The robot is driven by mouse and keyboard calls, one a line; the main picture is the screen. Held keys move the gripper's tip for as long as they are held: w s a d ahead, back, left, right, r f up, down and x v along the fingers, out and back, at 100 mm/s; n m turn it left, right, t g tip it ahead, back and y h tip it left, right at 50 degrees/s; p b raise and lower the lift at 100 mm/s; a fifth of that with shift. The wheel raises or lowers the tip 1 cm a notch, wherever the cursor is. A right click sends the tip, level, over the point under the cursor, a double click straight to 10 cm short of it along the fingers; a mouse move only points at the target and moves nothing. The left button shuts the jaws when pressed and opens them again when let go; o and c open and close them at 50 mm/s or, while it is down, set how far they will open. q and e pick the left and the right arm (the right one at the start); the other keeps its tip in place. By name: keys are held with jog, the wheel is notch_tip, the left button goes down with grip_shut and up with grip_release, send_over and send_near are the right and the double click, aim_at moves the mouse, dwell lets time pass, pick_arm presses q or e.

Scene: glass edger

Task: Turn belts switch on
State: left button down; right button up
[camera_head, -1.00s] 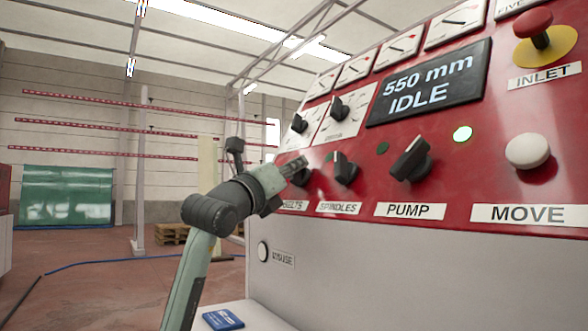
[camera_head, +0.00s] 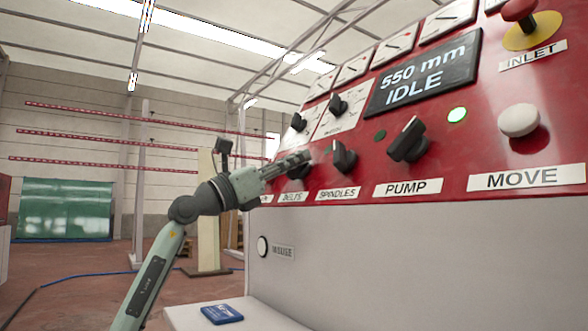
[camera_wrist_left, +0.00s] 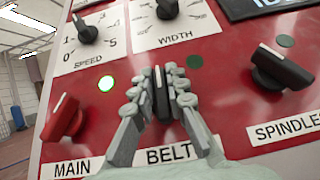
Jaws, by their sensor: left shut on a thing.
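The belts switch (camera_wrist_left: 161,95) is a black rotary knob above the BELTS label (camera_wrist_left: 172,154) on the red panel. In the left wrist view its white pointer line stands about upright, between my fingers. My left gripper (camera_wrist_left: 160,88) is shut on this knob. In the head view my left gripper (camera_head: 304,158) reaches the panel from the left and hides most of the knob. The small lamp (camera_wrist_left: 194,62) above the knob is dark green and unlit. My right gripper is not in view.
The red MAIN switch (camera_wrist_left: 62,118) is left of the belts switch, with a lit green lamp (camera_wrist_left: 107,83). The SPINDLES knob (camera_head: 343,157) and PUMP knob (camera_head: 407,140) stand close on the right. The display (camera_head: 425,76) reads 550 mm IDLE.

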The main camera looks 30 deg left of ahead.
pick_arm(q)
jog(key=m+g+h, duration=0.1)
jog(key=m+h, duration=0.1)
jog(key=m, duration=0.1)
jog(key=shift+w+f+g+h, duration=0.1)
jog(key=shift+f+g+h, duration=0.1)
jog(key=shift+g+h, duration=0.2)
jog(key=m+g+h, duration=0.1)
jog(key=m+h, duration=0.1)
jog(key=m, duration=0.1)
jog(key=shift+d+r+g, duration=0.1)
jog(key=shift+d+g, duration=0.05)
jog(key=shift+g, duration=0.25)
jog(key=m+g+h+p, duration=0.1)
jog(key=m+g, duration=0.1)
jog(key=shift+m, duration=0.3)
jog(key=shift+d+f+m+g+h, duration=0.1)
jog(key=shift+f+m+g+h, duration=0.1)
jog(key=shift+m+g+h, duration=0.3)
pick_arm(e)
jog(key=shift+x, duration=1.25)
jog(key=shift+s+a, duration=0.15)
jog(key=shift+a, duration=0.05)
pick_arm(q)
jog(key=c, duration=1.5)
grip_release()
jog(key=shift+c, duration=0.2)
jog(key=shift+r, duration=0.1)
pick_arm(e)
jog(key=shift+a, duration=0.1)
